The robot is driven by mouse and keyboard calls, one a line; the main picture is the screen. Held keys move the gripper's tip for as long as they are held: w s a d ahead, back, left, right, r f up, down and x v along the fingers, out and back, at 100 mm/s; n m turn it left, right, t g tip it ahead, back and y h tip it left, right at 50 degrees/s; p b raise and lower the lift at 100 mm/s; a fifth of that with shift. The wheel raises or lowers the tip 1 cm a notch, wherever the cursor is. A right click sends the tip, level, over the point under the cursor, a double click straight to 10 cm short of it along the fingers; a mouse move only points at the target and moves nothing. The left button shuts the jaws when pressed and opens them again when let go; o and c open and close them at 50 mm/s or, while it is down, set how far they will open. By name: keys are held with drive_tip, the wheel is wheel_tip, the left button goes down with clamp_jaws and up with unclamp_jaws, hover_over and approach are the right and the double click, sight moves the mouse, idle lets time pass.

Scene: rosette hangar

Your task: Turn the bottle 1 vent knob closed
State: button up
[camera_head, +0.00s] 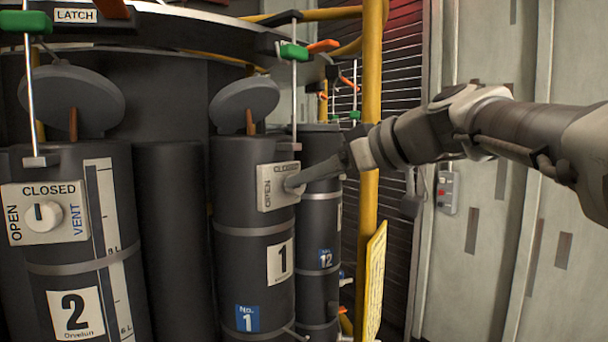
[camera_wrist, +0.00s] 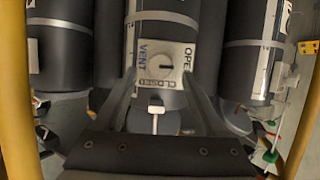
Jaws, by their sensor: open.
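Bottle 1 (camera_head: 245,208) is a dark upright cylinder with a white "1" label and a pale vent plate (camera_head: 264,188) near its top. In the head view my gripper covers the knob and part of the plate. In the wrist view the plate appears upside down, and the round vent knob (camera_wrist: 158,66) shows a dark mark directed toward the word OPEN. My gripper (camera_head: 291,184) is right at the plate. Its two fingers (camera_wrist: 160,76) are spread, one on each side of the knob, with visible gaps. Whether the tips touch the plate cannot be told.
Bottle 2 (camera_head: 75,275) stands at left, its own knob (camera_head: 43,216) marked toward CLOSED. Bottle 12 (camera_head: 319,230) stands close at right. A yellow post (camera_head: 372,80) and yellow panel (camera_head: 375,280) stand near my arm. A thin rod with a green handle (camera_head: 294,51) hangs above bottle 1.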

sight(298, 191)
drive_tip(key=shift+x, duration=1.45)
drive_tip(key=shift+c, duration=0.4)
clamp_jaws()
